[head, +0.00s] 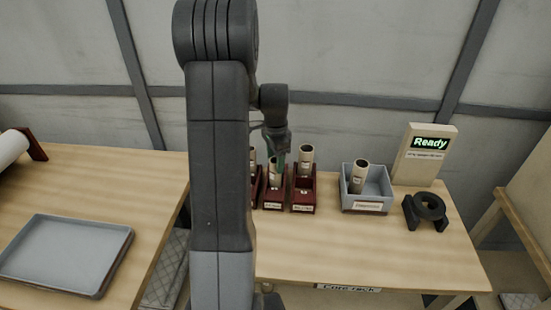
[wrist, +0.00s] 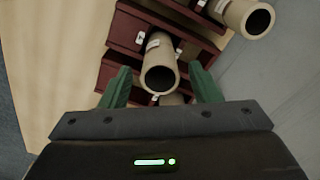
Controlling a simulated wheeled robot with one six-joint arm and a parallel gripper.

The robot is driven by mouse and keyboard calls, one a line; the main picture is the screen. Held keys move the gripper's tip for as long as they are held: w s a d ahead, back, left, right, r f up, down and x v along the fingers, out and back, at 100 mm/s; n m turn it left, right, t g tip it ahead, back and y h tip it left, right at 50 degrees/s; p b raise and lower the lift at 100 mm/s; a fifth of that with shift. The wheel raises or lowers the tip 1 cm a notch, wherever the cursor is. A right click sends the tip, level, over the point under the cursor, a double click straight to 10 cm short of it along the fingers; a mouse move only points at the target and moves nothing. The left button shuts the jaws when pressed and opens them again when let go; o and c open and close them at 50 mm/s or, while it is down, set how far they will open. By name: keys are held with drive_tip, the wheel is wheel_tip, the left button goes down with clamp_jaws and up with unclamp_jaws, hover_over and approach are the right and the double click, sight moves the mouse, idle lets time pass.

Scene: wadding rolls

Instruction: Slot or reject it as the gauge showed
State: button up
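Cardboard-coloured tubes stand in dark red rack blocks on the table. The middle tube (head: 276,169) stands in its block (head: 272,204), below my gripper (head: 279,150). Another tube (head: 306,156) stands in the block to the right (head: 303,208); one at the left is partly hidden by my arm. In the wrist view, a tube (wrist: 160,72) lies between the green fingers of my gripper (wrist: 160,84), with gaps on both sides. My gripper is open. A black ring-shaped gauge (head: 428,207) stands at the right. A grey labelled bin (head: 376,190) holds a tube (head: 359,175).
A display box (head: 424,168) reading "Ready" stands behind the gauge. The table front is labelled "Core rack" (head: 349,288), and its front area is clear. A grey tray (head: 66,251) and a white roll (head: 10,148) are on the left table.

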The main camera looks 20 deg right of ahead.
drive_tip(key=shift+r, duration=0.1)
wheel_tip(320, 180, up, 14)
drive_tip(key=shift+f+b, duration=0.2)
drive_tip(key=shift+b, duration=0.25)
drive_tip(key=shift+f, duration=0.15)
wheel_tip(320, 180, down, 13)
drive_tip(key=shift+f+p, duration=0.1)
drive_tip(key=shift+p, duration=0.65)
drive_tip(key=shift+w+r+p, duration=0.1)
drive_tip(key=shift+r+p, duration=0.2)
drive_tip(key=shift+r, duration=0.65)
drive_tip(key=shift+f, duration=0.1)
